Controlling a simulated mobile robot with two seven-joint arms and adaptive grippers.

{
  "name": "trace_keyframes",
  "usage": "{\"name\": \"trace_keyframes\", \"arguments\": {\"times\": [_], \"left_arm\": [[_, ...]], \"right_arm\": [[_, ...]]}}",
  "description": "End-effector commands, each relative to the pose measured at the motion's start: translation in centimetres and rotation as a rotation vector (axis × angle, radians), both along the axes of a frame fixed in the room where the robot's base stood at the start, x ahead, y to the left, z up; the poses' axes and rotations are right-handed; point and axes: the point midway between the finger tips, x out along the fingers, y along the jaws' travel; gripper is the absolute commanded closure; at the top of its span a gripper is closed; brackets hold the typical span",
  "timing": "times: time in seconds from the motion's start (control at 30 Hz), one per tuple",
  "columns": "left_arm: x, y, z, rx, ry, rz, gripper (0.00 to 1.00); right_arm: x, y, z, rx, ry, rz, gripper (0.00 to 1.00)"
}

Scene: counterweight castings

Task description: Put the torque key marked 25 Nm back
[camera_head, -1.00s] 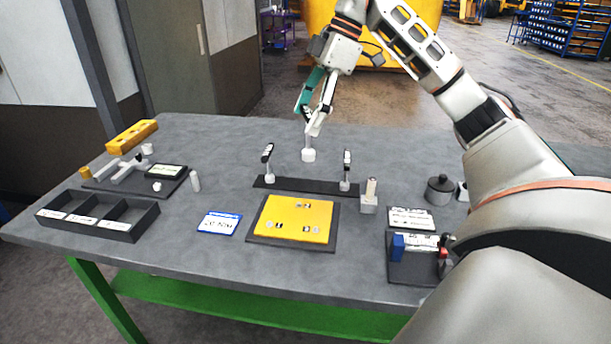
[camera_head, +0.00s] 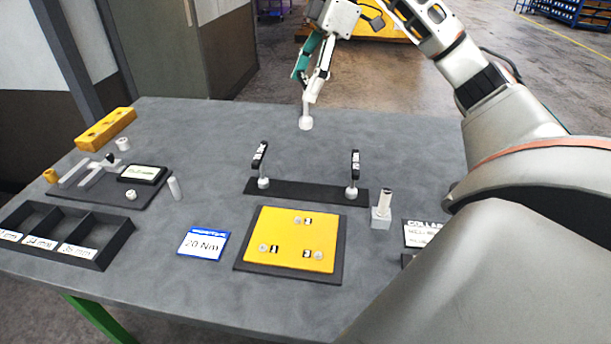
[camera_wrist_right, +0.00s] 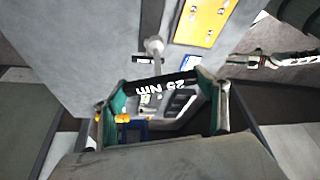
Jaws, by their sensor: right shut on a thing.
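The torque key marked 25 Nm (camera_wrist_right: 165,87) has a black handle with white lettering, held between the fingers of my right gripper (camera_wrist_right: 162,100) in the right wrist view. In the head view my right gripper (camera_head: 309,84) is shut on it, beyond the rack, with the key's pale socket end (camera_head: 306,122) pointing down. I cannot tell whether that end touches the table. The dark rack bar (camera_head: 306,192) holds two upright black-handled keys, one at the left (camera_head: 261,160) and one at the right (camera_head: 354,168). Its middle is empty.
A yellow plate (camera_head: 290,232) on a dark base lies in front of the rack. Left of it are a 20 Nm card (camera_head: 203,244) and a divided tray (camera_head: 112,246). A small block with a pin (camera_head: 381,217) stands at the right. Grey table behind the rack is clear.

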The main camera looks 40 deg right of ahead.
Motion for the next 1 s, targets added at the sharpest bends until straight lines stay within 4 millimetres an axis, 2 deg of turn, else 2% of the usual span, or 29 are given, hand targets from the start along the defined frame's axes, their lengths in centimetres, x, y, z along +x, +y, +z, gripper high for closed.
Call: {"name": "trace_keyframes", "arguments": {"times": [0.6, 0.8, 1.0], "left_arm": [[-0.4, 0.1, -3.4, 0.002, 0.01, 0.0, 0.67], [-0.5, 0.1, -3.9, 0.003, 0.012, 0.0, 0.67], [-0.4, 0.1, -3.9, 0.002, 0.01, 0.0, 0.67]], "right_arm": [[-0.1, 0.0, -12.6, 0.001, 0.006, 0.0, 0.58], [0.0, 0.1, -15.3, 0.001, 0.002, 0.0, 0.58], [0.0, 0.0, -16.6, 0.001, 0.001, -0.001, 0.58]]}}
